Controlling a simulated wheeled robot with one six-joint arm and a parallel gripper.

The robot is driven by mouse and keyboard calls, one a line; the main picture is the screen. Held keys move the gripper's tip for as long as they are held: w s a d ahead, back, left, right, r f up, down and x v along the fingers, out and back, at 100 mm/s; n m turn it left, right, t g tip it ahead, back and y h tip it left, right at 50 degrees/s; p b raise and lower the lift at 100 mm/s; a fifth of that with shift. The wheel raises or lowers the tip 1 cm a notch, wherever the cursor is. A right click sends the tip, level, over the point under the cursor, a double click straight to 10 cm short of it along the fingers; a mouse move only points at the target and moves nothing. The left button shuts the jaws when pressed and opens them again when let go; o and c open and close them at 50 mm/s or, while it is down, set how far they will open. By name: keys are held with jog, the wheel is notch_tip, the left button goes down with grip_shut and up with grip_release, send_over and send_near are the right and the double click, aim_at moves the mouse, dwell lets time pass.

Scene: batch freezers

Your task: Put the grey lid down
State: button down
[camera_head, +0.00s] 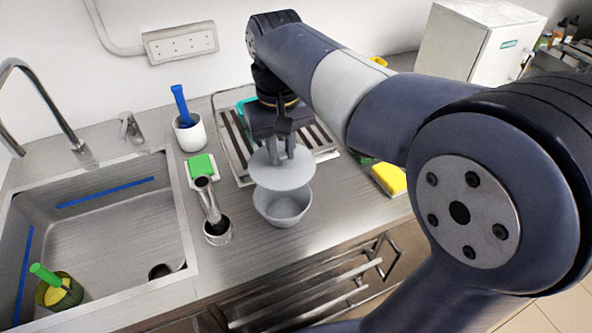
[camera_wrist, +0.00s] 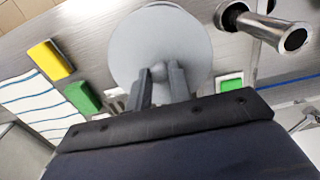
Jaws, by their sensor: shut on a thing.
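The grey lid (camera_head: 269,175) is a round disc held roughly level by my gripper (camera_head: 283,150). My gripper is shut on the lid's knob. In the head view the lid is just above and behind a grey bowl (camera_head: 283,205), overlapping its far rim; I cannot tell whether they touch. In the wrist view the lid (camera_wrist: 160,38) fills the upper middle, with its knob between my gripper's fingers (camera_wrist: 162,80). The bowl is hidden behind the lid there.
A metal cylinder with a tilted tube (camera_head: 217,230) stands left of the bowl. A green sponge in a holder (camera_head: 202,167) and a white cup with a blue brush (camera_head: 190,134) are behind it. A striped drying rack (camera_head: 240,155) lies behind the lid. The sink (camera_head: 100,225) is at left.

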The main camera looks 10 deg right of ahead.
jog(key=w+d+f+p, duration=0.1)
jog(key=w+d+f, duration=0.15)
jog(key=d, duration=0.45)
jog(key=w+d+f+p, duration=0.1)
jog(key=d+f, duration=0.2)
jog(key=d, duration=0.5)
notch_tip(320, 180, down, 5)
jog(key=shift+w+d+f, duration=0.1)
jog(key=shift+f, duration=2.45)
jog(key=shift+f, duration=0.1)
jog(key=c, duration=1.7)
grip_release()
jog(key=shift+f, duration=0.1)
jog(key=shift+c, duration=0.2)
jog(key=o, duration=0.5)
jog(key=shift+c, duration=0.2)
